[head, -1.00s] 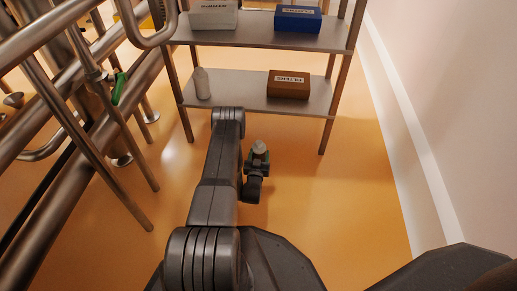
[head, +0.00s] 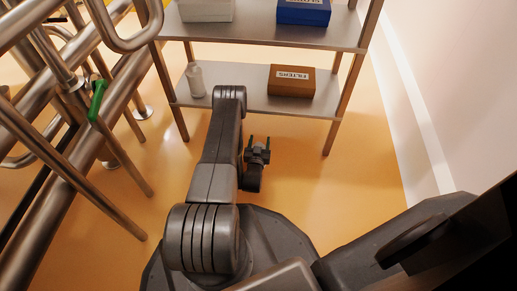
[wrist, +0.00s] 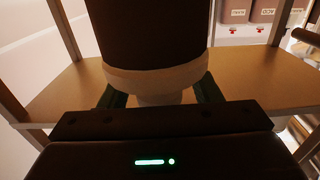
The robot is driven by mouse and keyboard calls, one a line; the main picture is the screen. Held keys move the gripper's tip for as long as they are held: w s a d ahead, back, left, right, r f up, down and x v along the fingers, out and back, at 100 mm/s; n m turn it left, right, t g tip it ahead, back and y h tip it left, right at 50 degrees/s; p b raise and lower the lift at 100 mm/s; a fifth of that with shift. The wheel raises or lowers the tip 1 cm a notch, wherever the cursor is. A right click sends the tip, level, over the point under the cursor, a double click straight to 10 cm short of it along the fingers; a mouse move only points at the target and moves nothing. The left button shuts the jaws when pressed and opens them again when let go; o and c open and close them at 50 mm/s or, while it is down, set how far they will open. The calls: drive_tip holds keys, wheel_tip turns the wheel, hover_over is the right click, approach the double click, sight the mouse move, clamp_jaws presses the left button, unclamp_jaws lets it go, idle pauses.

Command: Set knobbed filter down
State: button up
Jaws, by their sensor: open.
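My gripper (head: 257,145) is open, low in front of the shelf unit, with its two fingers apart in the head view. In the wrist view, the filter (wrist: 153,35) is a large dark body with a pale rim below it. Its narrower pale knob (wrist: 163,98) shows between the open fingers, with a gap on each side. I cannot make out the filter in the head view. What it rests on is hidden.
The shelf unit's lower board (head: 240,101) holds a brown box (head: 291,81) labelled FILTERS and a pale bottle (head: 196,79). A blue box (head: 303,11) stands on the upper board. Metal pipes with a green handle (head: 96,101) crowd the left. Floor right of my gripper is clear.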

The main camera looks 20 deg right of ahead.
clamp_jaws()
idle(0.3)
